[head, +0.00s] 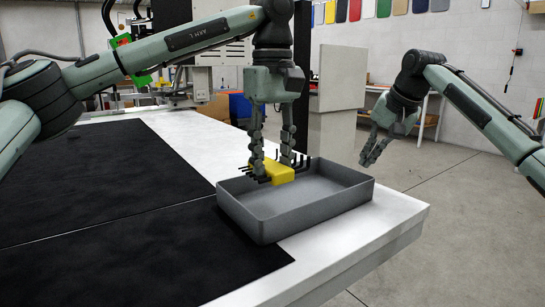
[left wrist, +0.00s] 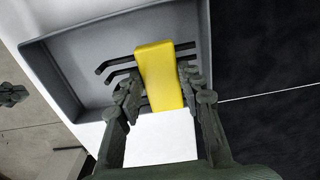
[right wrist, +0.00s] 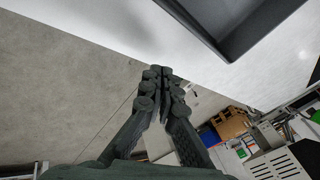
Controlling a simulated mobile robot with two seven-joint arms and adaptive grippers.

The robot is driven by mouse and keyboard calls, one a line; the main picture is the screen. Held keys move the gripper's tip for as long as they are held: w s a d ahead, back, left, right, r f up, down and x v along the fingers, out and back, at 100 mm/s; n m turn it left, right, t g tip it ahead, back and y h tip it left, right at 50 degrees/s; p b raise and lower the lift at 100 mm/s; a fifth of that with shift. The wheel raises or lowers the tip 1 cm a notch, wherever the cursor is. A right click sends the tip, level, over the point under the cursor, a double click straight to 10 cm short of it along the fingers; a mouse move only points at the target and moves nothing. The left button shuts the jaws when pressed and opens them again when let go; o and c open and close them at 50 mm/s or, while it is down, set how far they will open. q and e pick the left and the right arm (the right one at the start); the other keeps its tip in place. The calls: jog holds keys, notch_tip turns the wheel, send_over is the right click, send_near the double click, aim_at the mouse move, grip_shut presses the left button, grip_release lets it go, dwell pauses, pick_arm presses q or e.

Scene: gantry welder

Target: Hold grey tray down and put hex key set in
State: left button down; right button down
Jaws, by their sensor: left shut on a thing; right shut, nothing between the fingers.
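The grey tray (head: 300,207) sits at the table's right end, partly over the black mat. The hex key set (head: 282,175) is a yellow block with several black keys sticking out on both sides. My left gripper (head: 272,165) points down and is shut on the hex key set, over the tray's far edge. In the left wrist view the yellow block (left wrist: 158,75) lies between the fingers (left wrist: 158,95), across the tray's rim area. My right gripper (head: 373,160) is shut and empty, to the right of the tray and apart from it. The tray corner (right wrist: 235,40) shows in the right wrist view.
The white table (head: 385,225) ends just right of and in front of the tray, with open floor beyond. Black mats (head: 110,210) cover the left of the table. A machine column (head: 337,110) stands behind the tray.

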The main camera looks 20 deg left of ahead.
aim_at(273, 211)
jog(key=s+a+r+n+h, duration=0.2)
jog(key=s+a+r+n, duration=0.3)
jog(key=s+a+n, duration=0.2)
jog(key=shift+a+f, duration=0.15)
jog(key=shift+f, duration=3.45)
jog(key=shift+f, duration=0.75)
pick_arm(q)
jog(key=shift+f, duration=0.2)
jog(key=shift+f, duration=3.25)
pick_arm(e)
jog(key=shift+f, duration=0.15)
pick_arm(q)
jog(key=c, duration=0.9)
grip_release()
jog(key=shift+f, duration=0.1)
